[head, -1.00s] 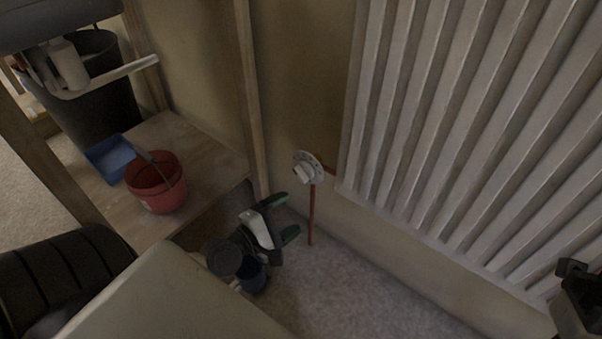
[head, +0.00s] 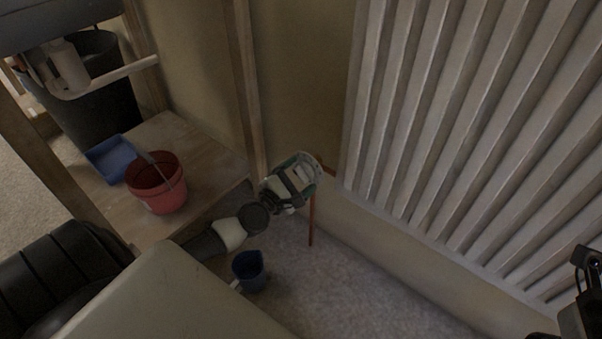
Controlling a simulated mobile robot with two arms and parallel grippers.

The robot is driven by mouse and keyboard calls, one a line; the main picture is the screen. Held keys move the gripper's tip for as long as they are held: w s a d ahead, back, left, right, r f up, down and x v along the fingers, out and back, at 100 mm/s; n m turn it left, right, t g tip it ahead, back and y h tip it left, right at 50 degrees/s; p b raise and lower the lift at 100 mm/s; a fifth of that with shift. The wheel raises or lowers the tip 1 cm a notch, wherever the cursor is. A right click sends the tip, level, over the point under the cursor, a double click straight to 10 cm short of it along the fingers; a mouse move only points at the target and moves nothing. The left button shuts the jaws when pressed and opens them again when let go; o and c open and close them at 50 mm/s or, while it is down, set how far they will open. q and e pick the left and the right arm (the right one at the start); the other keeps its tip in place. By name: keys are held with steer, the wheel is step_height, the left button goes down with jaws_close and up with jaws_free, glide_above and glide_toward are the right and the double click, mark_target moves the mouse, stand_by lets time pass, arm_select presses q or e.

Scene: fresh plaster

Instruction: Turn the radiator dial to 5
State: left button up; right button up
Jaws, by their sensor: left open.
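The radiator dial (head: 309,168) is a pale round knob on a disc, low on the wall at the radiator's lower left, above a copper pipe (head: 311,222). My left gripper (head: 304,175) is at the dial with its open fingers to either side of the knob. The gripper covers most of the dial, so its numbers and setting cannot be read. I cannot tell whether the fingers touch it. Part of my right arm's end (head: 582,295) shows at the right edge; its jaws cannot be made out.
The white ribbed radiator (head: 450,130) fills the right side. A wooden post (head: 245,90) stands just left of the dial. A red bucket (head: 160,198) and blue tray (head: 108,160) are on a wooden board at left. A blue cup (head: 248,273) stands on the carpet below.

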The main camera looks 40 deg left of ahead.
arm_select(q)
steer(key=shift+w, duration=0.45)
steer(key=c, duration=0.9)
